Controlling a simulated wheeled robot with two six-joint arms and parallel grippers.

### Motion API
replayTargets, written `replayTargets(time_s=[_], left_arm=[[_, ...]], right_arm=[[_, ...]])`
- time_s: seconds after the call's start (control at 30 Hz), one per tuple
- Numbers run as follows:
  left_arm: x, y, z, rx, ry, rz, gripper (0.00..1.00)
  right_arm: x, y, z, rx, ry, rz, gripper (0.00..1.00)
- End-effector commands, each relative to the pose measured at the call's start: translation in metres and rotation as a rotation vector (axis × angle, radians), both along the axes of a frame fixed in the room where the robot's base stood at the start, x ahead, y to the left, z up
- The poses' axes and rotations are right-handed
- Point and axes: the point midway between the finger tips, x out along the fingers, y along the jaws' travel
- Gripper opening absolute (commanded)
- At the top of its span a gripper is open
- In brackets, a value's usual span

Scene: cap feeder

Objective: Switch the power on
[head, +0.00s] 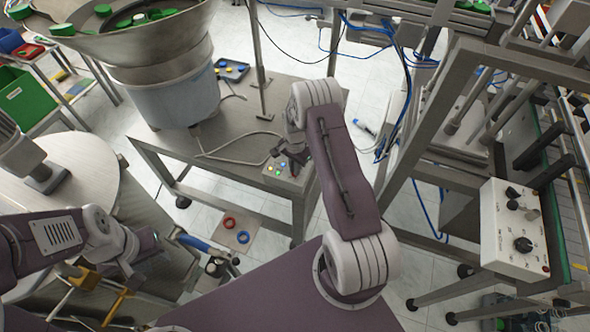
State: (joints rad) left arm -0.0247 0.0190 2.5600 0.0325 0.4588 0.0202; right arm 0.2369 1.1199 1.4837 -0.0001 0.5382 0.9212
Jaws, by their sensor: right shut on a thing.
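A small grey control box (281,174) with lit green and yellow buttons sits at the right front corner of the metal feeder table. My right gripper (287,156) is at the top of this box, its dark fingers shut on the power switch. The fingers and wrist hide the switch itself, so I cannot tell its position. My left arm is at the lower left, well away from the box. I cannot make out its fingers clearly.
A bowl feeder (166,66) with green caps stands on the metal table (239,110). A white control box (512,232) with knobs is on the right-hand frame. A round table (79,166) is at left. A cable lies on the feeder table. Red and blue rings lie on a floor-level plate.

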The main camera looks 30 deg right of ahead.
Motion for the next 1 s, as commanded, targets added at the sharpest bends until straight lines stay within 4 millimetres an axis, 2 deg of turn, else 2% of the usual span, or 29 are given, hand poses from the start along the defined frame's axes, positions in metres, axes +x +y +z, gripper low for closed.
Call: replayTargets(time_s=[0.4,1.0], left_arm=[[0.0000,0.0000,-0.0070,0.000,0.000,0.000,0.31],[0.0000,0.0000,-0.0077,0.000,0.000,0.000,0.31]], right_arm=[[0.0000,0.0001,-0.0002,0.000,0.000,-0.205,0.00],[0.0001,0.0000,0.0003,0.000,0.000,-0.248,0.00]])
